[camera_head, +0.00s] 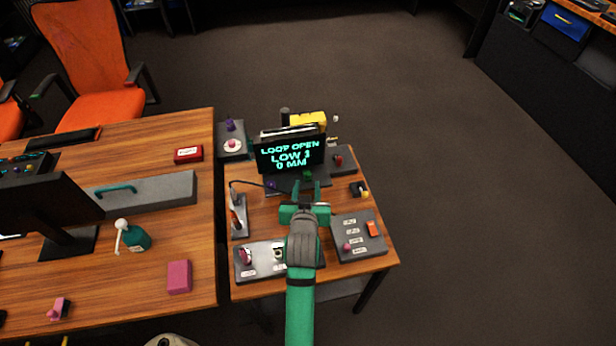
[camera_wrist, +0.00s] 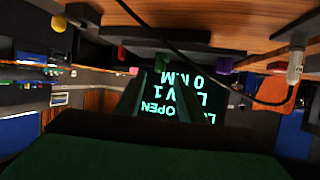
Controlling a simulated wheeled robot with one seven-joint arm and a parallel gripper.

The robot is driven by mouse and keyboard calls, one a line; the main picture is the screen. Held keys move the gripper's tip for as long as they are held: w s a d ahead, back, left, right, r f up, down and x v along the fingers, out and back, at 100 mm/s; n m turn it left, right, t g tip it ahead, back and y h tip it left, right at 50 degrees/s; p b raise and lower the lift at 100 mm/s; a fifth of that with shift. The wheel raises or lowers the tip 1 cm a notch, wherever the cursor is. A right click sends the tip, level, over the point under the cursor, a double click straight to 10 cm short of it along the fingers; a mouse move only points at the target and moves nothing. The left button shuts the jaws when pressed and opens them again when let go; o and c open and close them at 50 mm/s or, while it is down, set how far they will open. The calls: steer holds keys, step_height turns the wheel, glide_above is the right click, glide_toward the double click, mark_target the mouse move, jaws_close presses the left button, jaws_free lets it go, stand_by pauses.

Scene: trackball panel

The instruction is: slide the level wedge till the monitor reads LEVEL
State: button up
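The monitor (camera_head: 289,155) stands at the back of the small wooden table and reads "LOOP OPEN, LOW 1, 0 MM". Its text is upside down in the wrist view (camera_wrist: 175,92). My gripper (camera_head: 307,187) is in front of the monitor, its two green fingers apart with nothing seen between them. The fingers also show in the wrist view (camera_wrist: 158,92), in front of the screen. A small green piece (camera_head: 307,174) sits by the monitor's foot, just beyond the fingers. I cannot tell which piece is the level wedge. My arm hides part of the table's front.
A grey panel with a pink ball and orange switch (camera_head: 371,228) is at right. A dial panel (camera_head: 247,262) is at front left, a lever panel (camera_head: 239,215) at left. A black cable runs beside the monitor. A larger desk (camera_head: 150,215) stands left; open floor lies right.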

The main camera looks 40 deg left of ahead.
mark_target(308, 176)
steer(key=x, duration=0.6)
steer(key=shift+w+a+f, duration=0.1)
steer(key=shift+w+a, duration=0.1)
jaws_close()
